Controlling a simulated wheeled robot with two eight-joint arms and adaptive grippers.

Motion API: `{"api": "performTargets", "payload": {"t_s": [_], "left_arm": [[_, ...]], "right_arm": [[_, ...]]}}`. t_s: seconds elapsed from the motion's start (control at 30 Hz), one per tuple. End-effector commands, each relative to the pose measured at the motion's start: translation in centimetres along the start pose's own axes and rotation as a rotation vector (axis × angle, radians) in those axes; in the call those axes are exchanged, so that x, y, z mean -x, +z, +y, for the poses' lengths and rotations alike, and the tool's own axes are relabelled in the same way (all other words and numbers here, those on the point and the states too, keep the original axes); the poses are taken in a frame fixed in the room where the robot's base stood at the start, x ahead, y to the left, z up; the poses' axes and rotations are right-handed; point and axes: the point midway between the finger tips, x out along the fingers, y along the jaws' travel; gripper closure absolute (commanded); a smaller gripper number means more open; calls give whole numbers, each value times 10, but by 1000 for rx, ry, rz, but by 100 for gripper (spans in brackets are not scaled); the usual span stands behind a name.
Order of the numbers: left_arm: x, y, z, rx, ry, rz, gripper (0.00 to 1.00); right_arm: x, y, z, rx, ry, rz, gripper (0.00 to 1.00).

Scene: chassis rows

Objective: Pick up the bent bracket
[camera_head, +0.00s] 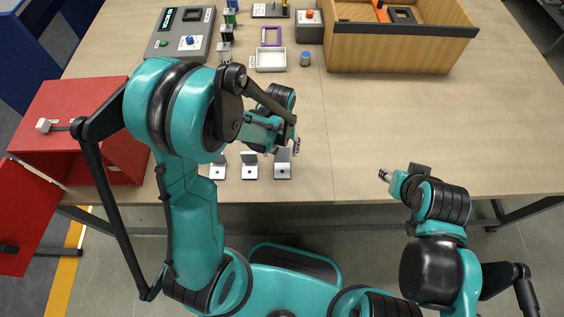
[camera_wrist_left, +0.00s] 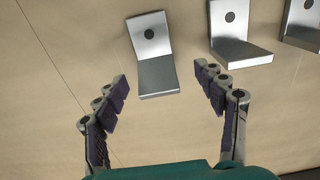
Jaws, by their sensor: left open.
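Three grey L-shaped metal brackets, each with a dark hole, stand in a row near the table's front edge. The right one in the head view (camera_head: 283,170) appears to be the left one in the wrist view (camera_wrist_left: 152,55). The middle bracket (camera_head: 249,171) also shows in the wrist view (camera_wrist_left: 240,38), as does a third bracket (camera_head: 218,171). Which one is bent is not certain. My left gripper (camera_head: 293,146) is open above the right bracket; in the wrist view its fingers (camera_wrist_left: 162,78) sit either side of that bracket's near end, apparently empty. My right gripper (camera_head: 384,176) is over the front edge, too small to read.
A red open box (camera_head: 85,110) stands at the left and a wooden crate (camera_head: 400,50) at the back right. A grey control box (camera_head: 182,35), a white tray (camera_head: 270,61) and a blue-topped jar (camera_head: 306,58) are at the back. The table's right side is clear.

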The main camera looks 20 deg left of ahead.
Motion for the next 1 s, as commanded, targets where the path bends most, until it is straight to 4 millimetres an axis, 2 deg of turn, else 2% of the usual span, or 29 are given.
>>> {"api": "performTargets", "payload": {"t_s": [0.3,0.57,0.8,1.0], "left_arm": [[-46,-2,6,0,0,1,29],[-48,-2,6,-1,0,1,29],[-48,-2,6,-1,0,1,88],[-48,-2,6,-1,0,1,88]], "right_arm": [[-21,15,0,0,0,0,60],[-20,15,0,0,0,0,60],[-20,14,0,0,0,0,60],[-21,15,0,0,0,0,60]]}}
